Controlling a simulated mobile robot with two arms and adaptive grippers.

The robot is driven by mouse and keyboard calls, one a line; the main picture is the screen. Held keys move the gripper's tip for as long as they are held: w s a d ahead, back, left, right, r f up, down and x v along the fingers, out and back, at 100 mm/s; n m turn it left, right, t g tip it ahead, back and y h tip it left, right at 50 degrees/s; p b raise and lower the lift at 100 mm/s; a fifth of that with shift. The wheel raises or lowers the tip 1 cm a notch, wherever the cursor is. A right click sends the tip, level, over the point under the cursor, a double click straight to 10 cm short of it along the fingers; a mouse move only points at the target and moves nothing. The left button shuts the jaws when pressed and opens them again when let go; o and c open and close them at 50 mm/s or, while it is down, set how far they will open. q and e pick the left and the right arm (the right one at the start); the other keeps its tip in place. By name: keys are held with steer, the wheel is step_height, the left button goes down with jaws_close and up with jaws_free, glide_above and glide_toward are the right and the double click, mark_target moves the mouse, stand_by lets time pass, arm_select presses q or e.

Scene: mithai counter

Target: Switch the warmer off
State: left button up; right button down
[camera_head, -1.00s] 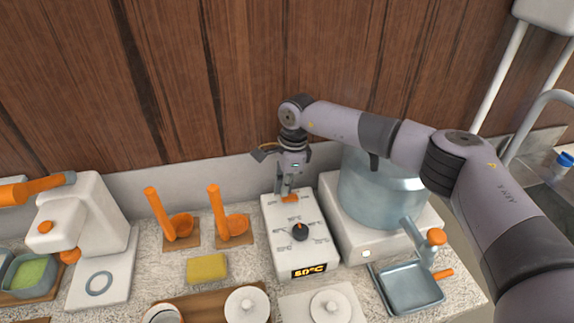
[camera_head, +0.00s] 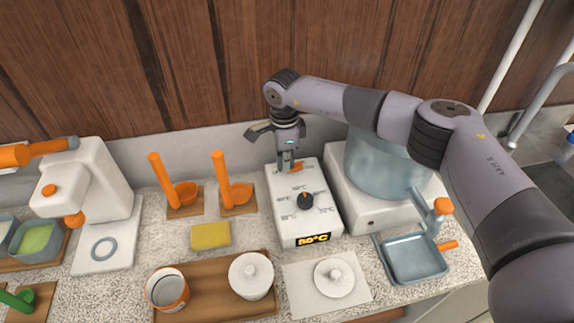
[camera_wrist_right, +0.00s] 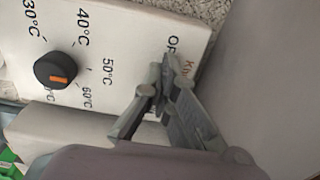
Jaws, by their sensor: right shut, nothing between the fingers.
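The white control box (camera_head: 316,224) has a black dial (camera_head: 305,201) with an orange pointer, temperature marks and a lit orange display (camera_head: 305,239) whose digits are blurred. An orange switch (camera_head: 296,167) sits at the box's back end. The dial (camera_wrist_right: 55,70) also shows in the right wrist view. My right gripper (camera_head: 287,168) is shut and empty, pointing down at the back end beside the switch. In the right wrist view its fingers (camera_wrist_right: 166,78) cover part of the "Off" lettering and hide the switch. I cannot tell whether they touch it. My left gripper is not in view.
A metal pot (camera_head: 378,168) with a tap stands on a white base (camera_head: 350,200) right of the box. A blue-grey tray (camera_head: 415,260) lies before it. Orange scoops (camera_head: 182,193), a yellow sponge (camera_head: 210,235) and a wooden board (camera_head: 205,300) lie left and front.

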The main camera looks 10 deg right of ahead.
steer(key=shift+s+d+f, duration=0.1)
steer(key=shift+s+f, duration=0.15)
steer(key=shift+f, duration=0.2)
steer(key=shift+w+d+r, duration=0.1)
steer(key=shift+d+r, duration=0.15)
steer(key=shift+d, duration=0.45)
steer(key=shift+d+r, duration=0.1)
steer(key=shift+d, duration=0.05)
steer(key=r+p, duration=0.1)
steer(key=r, duration=0.1)
steer(key=r+p, duration=0.1)
steer(key=r, duration=0.2)
steer(key=shift+w+a, duration=0.1)
steer(key=shift+a, duration=0.1)
step_height(320, 180, up, 9)
steer(key=b, duration=0.3)
steer(key=shift+r+b, duration=0.15)
steer(key=shift+b, duration=0.2)
steer(key=shift+a, duration=0.15)
